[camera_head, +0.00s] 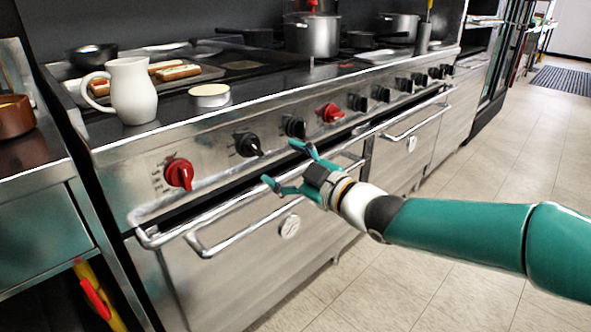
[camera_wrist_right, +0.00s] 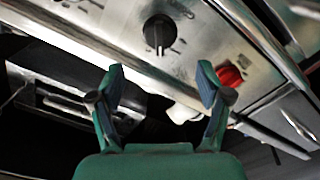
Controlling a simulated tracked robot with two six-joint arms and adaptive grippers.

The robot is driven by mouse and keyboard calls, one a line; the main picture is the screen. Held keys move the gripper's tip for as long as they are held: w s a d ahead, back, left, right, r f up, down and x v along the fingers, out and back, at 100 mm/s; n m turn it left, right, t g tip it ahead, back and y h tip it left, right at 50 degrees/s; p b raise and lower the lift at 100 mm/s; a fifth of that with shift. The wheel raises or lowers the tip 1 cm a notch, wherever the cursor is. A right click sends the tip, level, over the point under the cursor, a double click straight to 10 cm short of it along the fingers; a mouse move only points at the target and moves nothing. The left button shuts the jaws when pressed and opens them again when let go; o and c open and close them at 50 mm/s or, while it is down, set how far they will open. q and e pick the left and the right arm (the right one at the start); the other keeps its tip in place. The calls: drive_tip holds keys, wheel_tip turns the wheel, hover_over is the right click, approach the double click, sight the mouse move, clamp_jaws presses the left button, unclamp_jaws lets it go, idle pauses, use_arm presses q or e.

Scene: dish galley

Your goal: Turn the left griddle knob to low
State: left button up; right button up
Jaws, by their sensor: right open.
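The left red knob (camera_head: 179,173) sits at the left end of the range's steel front panel, with small markings beside it. A second red knob (camera_head: 331,113) is farther right, with black knobs between. My right gripper (camera_head: 280,162) is open and empty in front of the panel, right of the left red knob and apart from it. In the right wrist view my open fingers (camera_wrist_right: 160,72) have a black knob (camera_wrist_right: 158,33) above them and a red knob (camera_wrist_right: 230,76) beyond the right finger. I cannot tell which red knob that is. My left gripper is not in view.
A long steel rail (camera_head: 205,203) and oven door handles run below the knobs. A white jug (camera_head: 131,92), a round tin (camera_head: 209,96) and a tray of food (camera_head: 152,82) stand on top. Pots stand farther back. The tiled floor (camera_head: 455,172) at right is clear.

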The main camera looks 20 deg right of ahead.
drive_tip(key=shift+v, duration=1.6)
